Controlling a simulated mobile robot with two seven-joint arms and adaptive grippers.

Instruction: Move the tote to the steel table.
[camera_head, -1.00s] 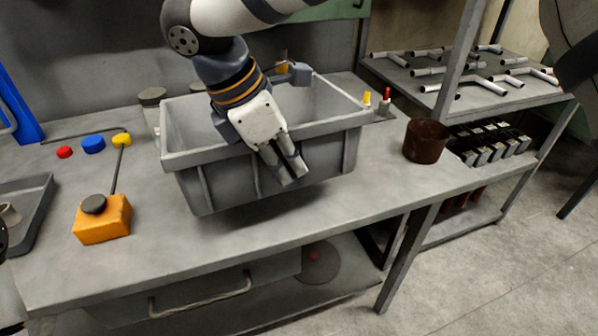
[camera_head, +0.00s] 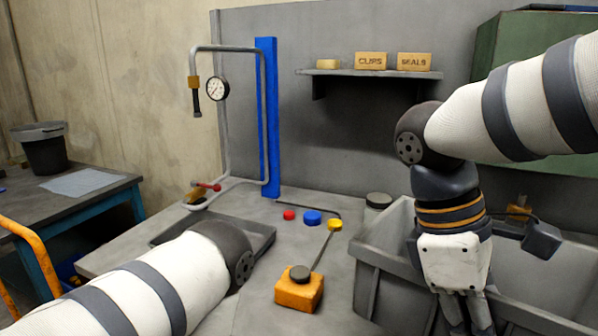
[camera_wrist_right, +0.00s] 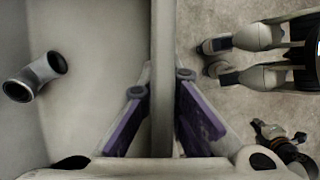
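The grey tote (camera_head: 372,262) stands on the workbench at the lower right of the head view, cut off by the frame edge. My right gripper (camera_head: 464,320) points down at its near wall. In the right wrist view the tote wall (camera_wrist_right: 163,40) runs between the two purple-padded fingers of my right gripper (camera_wrist_right: 162,88), which close in on both sides of it. A grey pipe elbow (camera_wrist_right: 36,76) lies inside the tote. A dark-topped table with blue legs (camera_head: 95,200) stands at the far left. My left arm enters from the lower left; its gripper is out of view.
A blue post (camera_head: 268,120) and gauge pipe stand behind. A bin (camera_head: 42,150) and paper sit on the left table.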

